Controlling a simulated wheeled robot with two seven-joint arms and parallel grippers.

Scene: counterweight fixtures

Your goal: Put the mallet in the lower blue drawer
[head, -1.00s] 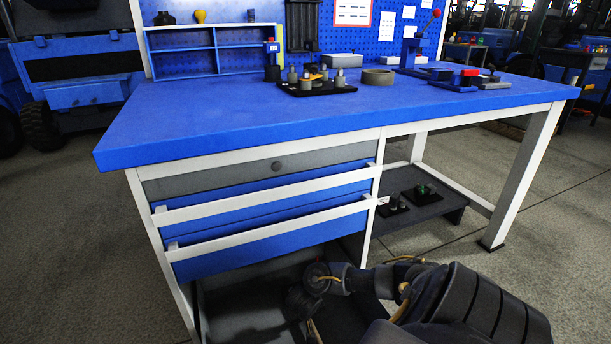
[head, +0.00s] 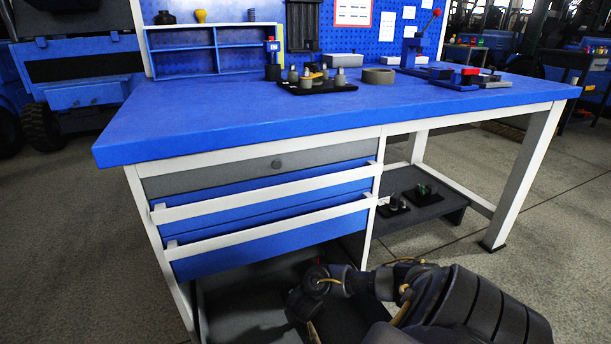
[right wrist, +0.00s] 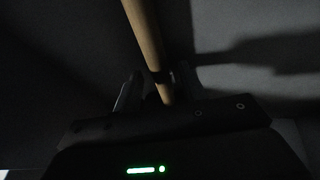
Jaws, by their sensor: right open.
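The lower blue drawer (head: 270,240) is in the workbench front, under the upper blue drawer (head: 265,202), and looks shut. My right arm reaches low, below the drawers. In the right wrist view a pale wooden handle (right wrist: 145,45), taken to be the mallet's, runs down between the fingers of my right gripper (right wrist: 155,92). The gripper is open around the handle. The mallet's head is not visible in the right wrist view. In the head view my right fingertips are not clear. My left gripper is not in view.
The workbench top (head: 200,115) overhangs the drawers. A grey top drawer (head: 220,178) looks shut. A dark bottom shelf (head: 235,305) lies under the drawers. A small side shelf (head: 430,205) holds dark trays. The floor (head: 70,240) left of the bench is clear.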

